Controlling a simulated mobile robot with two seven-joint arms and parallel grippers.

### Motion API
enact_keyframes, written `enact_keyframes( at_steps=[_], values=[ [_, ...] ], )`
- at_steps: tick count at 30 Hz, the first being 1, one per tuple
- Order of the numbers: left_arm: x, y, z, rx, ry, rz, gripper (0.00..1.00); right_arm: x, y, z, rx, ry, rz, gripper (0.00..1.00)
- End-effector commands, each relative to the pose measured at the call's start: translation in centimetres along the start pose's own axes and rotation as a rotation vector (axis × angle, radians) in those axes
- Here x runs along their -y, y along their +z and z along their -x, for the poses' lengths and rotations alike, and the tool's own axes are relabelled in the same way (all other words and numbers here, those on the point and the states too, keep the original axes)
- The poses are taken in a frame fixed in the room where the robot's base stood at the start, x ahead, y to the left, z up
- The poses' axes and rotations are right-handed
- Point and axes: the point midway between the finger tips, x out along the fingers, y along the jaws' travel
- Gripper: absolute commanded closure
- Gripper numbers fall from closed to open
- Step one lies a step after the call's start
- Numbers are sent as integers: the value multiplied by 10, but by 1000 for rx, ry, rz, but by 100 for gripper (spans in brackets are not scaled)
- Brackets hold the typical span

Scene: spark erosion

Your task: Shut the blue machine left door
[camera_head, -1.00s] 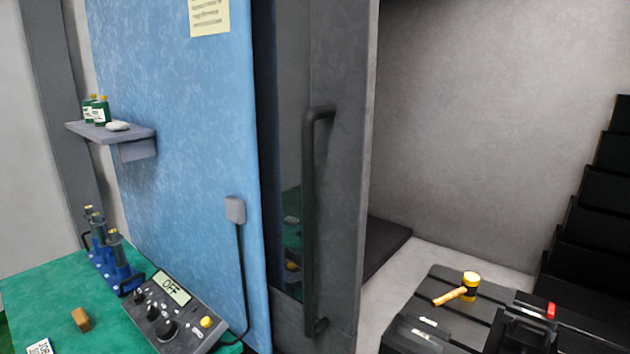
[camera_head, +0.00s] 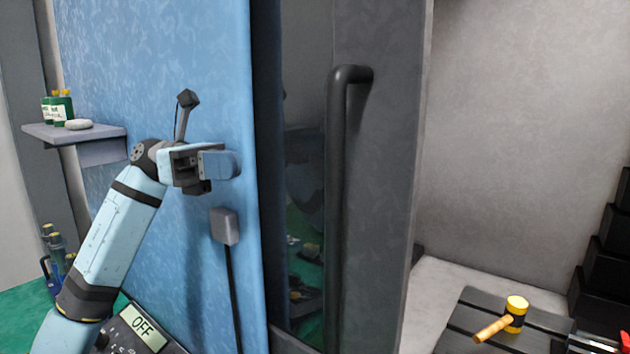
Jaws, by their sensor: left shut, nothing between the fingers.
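The left door (camera_head: 385,200) of the blue machine is a dark grey panel with a glass window and a long black vertical bar handle (camera_head: 337,210). It stands partly open, with the light interior visible to its right. My left gripper (camera_head: 236,165) is shut and empty. It is in front of the blue machine's side panel (camera_head: 200,60), left of the door handle and apart from it, at about the height of the handle's upper part. My right gripper is not in view.
A grey switch box (camera_head: 224,226) with a hanging cable is just below my left gripper. A shelf (camera_head: 75,133) with green bottles juts out at the left. A control box (camera_head: 140,325) reading OFF is at lower left. A yellow mallet (camera_head: 515,315) lies inside the machine.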

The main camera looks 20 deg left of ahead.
Motion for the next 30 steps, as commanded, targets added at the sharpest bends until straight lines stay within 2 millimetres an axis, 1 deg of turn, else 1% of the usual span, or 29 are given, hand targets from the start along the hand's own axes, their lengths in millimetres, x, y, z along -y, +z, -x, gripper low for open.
enact_keyframes(
  at_steps=[2,4,7,11,18,21,25,30],
  values=[
    [3,5,2,-42,3,-37,100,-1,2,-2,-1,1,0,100],
    [5,6,1,-61,3,-51,100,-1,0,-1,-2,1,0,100],
    [5,7,-9,-65,0,-54,100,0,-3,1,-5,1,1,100],
    [5,7,-33,-62,-1,-54,100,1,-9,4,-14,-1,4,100],
    [5,4,-85,-60,-2,-52,100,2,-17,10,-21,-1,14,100],
    [5,3,-104,-59,-1,-51,100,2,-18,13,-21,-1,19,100],
    [5,2,-122,-59,0,-51,100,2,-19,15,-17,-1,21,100],
    [4,-1,-134,-59,2,-50,100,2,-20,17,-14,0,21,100]
  ],
)
